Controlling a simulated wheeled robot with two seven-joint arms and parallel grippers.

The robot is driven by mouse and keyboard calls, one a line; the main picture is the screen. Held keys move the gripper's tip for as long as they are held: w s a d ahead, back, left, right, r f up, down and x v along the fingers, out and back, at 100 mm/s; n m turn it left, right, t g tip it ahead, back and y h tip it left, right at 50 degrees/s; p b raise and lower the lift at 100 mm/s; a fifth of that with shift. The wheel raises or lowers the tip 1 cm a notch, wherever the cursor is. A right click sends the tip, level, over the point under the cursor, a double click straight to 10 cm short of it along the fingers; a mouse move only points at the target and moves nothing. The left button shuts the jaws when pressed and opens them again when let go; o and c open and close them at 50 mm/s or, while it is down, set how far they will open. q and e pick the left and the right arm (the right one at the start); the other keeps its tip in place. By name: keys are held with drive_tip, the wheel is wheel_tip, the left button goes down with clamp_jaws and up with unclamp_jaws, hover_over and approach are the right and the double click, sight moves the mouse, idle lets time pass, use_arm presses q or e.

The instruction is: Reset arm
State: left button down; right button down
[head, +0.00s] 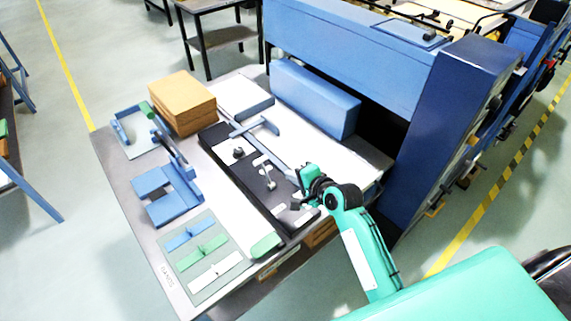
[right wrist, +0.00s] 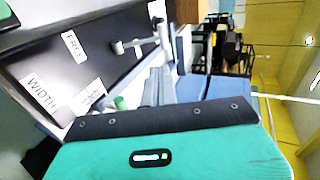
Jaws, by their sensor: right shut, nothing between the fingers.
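A black control panel (head: 222,160) lies along the table and carries white labels and small metal fittings. A grey metal lever (head: 268,175) stands on it; a grey lever with a rounded end also shows in the right wrist view (right wrist: 140,44). I cannot tell for certain which fitting is the reset arm. The labels FREE (right wrist: 74,46) and WIDTH (right wrist: 38,92) are readable in the right wrist view. My right gripper (head: 298,201) is shut and empty, over the panel's near right end, to the right of the lever. My left gripper is not in view.
A long blue box (head: 315,98) and the blue machine (head: 432,125) stand behind the panel. Brown boards (head: 183,102), blue fixtures (head: 168,193) and a mat with coloured strips (head: 209,253) lie to the left. A green pad (head: 265,245) sits at the panel's near end.

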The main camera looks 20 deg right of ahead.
drive_tip(key=shift+s+r, duration=0.1)
drive_tip(key=shift+s, duration=0.05)
drive_tip(key=s+d+f+n+g+h, duration=0.15)
drive_tip(key=s+n+g, duration=0.25)
drive_tip(key=s+n, duration=0.75)
drive_tip(key=s+a+f+n+g+h, duration=0.1)
drive_tip(key=s+f+n+g+h, duration=0.25)
drive_tip(key=s, duration=1.55)
wheel_tip(320, 180, down, 32)
drive_tip(key=s+n+g, duration=0.1)
drive_tip(key=s+g, duration=0.1)
drive_tip(key=g, duration=0.1)
drive_tip(key=s+d+f, duration=0.2)
drive_tip(key=s+f, duration=0.7)
drive_tip(key=s+d+f, duration=0.2)
drive_tip(key=s+f, duration=0.7)
drive_tip(key=shift+f+g+y, duration=0.2)
drive_tip(key=shift+g+y, duration=0.1)
drive_tip(key=shift+g, duration=0.05)
drive_tip(key=shift+s, duration=0.1)
